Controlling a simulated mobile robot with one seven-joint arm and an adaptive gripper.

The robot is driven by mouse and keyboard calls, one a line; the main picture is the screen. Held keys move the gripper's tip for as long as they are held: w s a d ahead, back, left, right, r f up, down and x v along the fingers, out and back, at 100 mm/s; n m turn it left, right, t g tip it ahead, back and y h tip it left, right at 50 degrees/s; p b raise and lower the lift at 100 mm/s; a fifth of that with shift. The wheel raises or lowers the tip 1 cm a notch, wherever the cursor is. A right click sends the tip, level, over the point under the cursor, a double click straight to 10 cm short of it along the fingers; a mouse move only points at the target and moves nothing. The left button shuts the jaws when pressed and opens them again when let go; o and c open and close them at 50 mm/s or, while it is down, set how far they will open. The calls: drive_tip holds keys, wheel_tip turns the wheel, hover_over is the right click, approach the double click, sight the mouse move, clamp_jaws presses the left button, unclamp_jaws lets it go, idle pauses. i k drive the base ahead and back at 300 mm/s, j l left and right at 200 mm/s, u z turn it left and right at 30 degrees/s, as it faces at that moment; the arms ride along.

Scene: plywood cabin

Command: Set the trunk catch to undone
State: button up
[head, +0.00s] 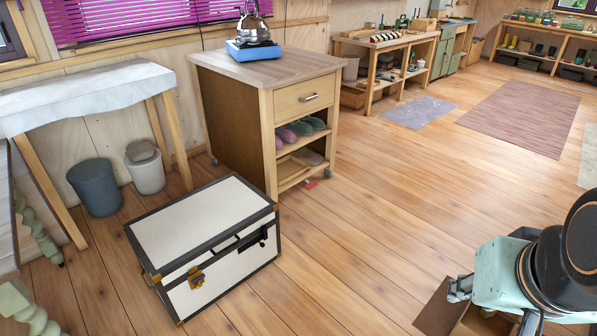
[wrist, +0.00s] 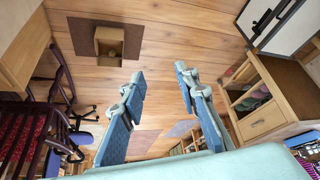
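The trunk (head: 205,221), white with black edging and brass corners, stands on the floor left of centre in the head view, its lid down. A brass catch (head: 196,277) is on its front face near the left end; it is too small to tell whether it is done up. A black handle (head: 240,243) is further right on that face. In the wrist view part of the trunk (wrist: 285,22) shows at the top right, its catch not visible. My gripper (wrist: 158,77) is open and empty, well apart from the trunk. In the head view my arm is at the lower right.
A wooden cabinet (head: 225,107) with a kettle (head: 255,25) stands behind the trunk. Two bins (head: 95,187) (head: 145,168) and a cloth-covered table (head: 80,92) are at left. An open cardboard box (head: 440,308) lies near my arm. Floor right of the trunk is clear.

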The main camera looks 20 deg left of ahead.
sight(198, 279)
drive_tip(key=j+u, duration=0.1)
drive_tip(key=u, duration=1.7)
drive_tip(key=k+j+z, duration=0.2)
drive_tip(key=j, duration=0.4)
drive_tip(key=l+u, duration=0.5)
drive_tip(key=l, duration=0.85)
